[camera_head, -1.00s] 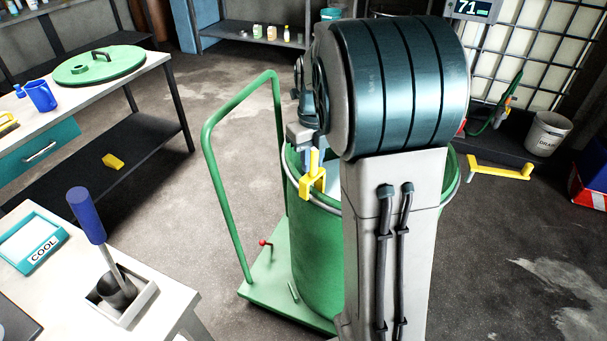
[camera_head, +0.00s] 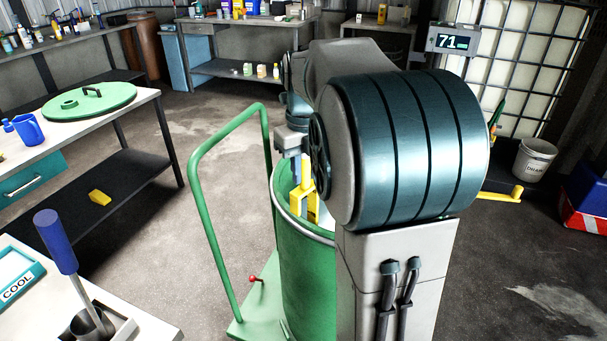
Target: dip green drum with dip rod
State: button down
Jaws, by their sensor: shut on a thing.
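The green drum (camera_head: 308,270) stands open, with a pale rim, on a green trolley. My arm hides its right side. My gripper (camera_head: 299,165) is over the drum mouth at the rim's back left, largely hidden behind my arm. A yellow forked piece (camera_head: 305,198) shows upright just below it, inside the rim as seen here. It looks like the top of the dip rod in my shut jaws, but the contact and the rod's lower end are hidden.
The trolley handle (camera_head: 191,190) rises left of the drum. A blue-handled tool (camera_head: 55,240) stands in a holder at front left. A green lid (camera_head: 90,101) lies on the left bench. A drain bucket (camera_head: 534,160) stands at right. The floor between bench and trolley is clear.

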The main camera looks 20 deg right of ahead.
notch_tip(320, 180, up, 38)
jog(key=p, duration=2.5)
jog(key=shift+f, duration=0.15)
